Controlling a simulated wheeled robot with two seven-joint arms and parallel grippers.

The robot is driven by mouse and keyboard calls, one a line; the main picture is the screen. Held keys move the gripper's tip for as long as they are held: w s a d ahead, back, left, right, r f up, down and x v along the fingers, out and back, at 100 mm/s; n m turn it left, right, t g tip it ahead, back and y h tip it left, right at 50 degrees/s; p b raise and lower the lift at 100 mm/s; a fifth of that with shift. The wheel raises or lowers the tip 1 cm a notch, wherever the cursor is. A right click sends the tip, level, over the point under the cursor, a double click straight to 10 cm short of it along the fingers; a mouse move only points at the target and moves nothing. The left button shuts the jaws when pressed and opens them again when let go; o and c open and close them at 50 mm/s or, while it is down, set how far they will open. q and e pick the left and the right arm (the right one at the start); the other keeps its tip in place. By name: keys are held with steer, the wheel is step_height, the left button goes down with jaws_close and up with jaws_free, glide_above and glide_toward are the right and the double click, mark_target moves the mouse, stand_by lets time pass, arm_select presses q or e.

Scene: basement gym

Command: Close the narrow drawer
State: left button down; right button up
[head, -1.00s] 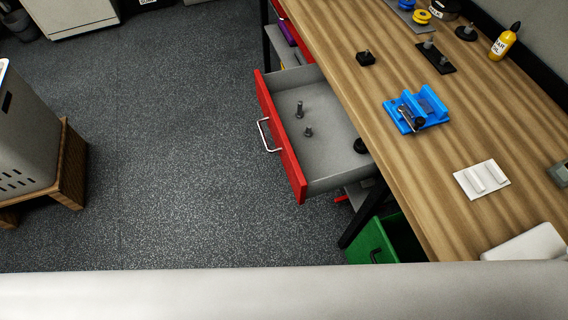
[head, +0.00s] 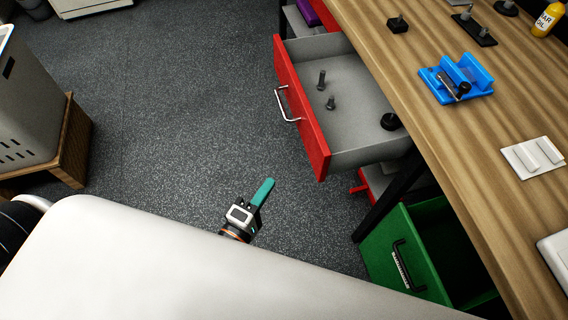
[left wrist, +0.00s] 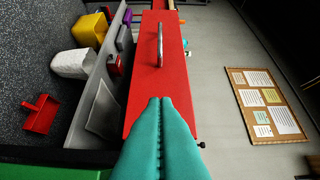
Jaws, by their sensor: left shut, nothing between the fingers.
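The narrow drawer has a red front (head: 301,108) with a metal handle (head: 287,104). In the head view it stands open under the wooden workbench, with bolts (head: 322,79) and a black round part (head: 390,121) inside its grey tray. My left gripper (head: 264,190) is in front of and below the drawer, apart from it in the head view. In the left wrist view the teal fingers (left wrist: 160,104) are shut and empty, pointing at the red drawer front (left wrist: 150,88) with its handle (left wrist: 160,44) beyond. I cannot tell whether they touch it. My right gripper is not in view.
A green drawer or bin (head: 412,262) stands open below the bench at right. The workbench (head: 440,140) carries a blue vise (head: 456,78) and a white switch plate (head: 533,157). A white basket (head: 37,107) stands on a wooden stand at left. Floor between is clear.

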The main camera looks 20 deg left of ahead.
arm_select(q)
glide_toward(310, 143)
steer(key=w+a, duration=0.2)
steer(key=w, duration=0.2)
steer(key=shift+w+d+p, duration=0.25)
steer(key=shift+w+d, duration=0.1)
steer(key=shift+d, duration=0.2)
steer(key=shift+w+d+p, duration=0.2)
steer(key=shift+w+d, duration=0.15)
steer(key=shift+d, duration=0.25)
steer(key=shift+w+d+f, duration=0.1)
steer(key=shift+w+d, duration=0.1)
steer(key=shift+d, duration=0.15)
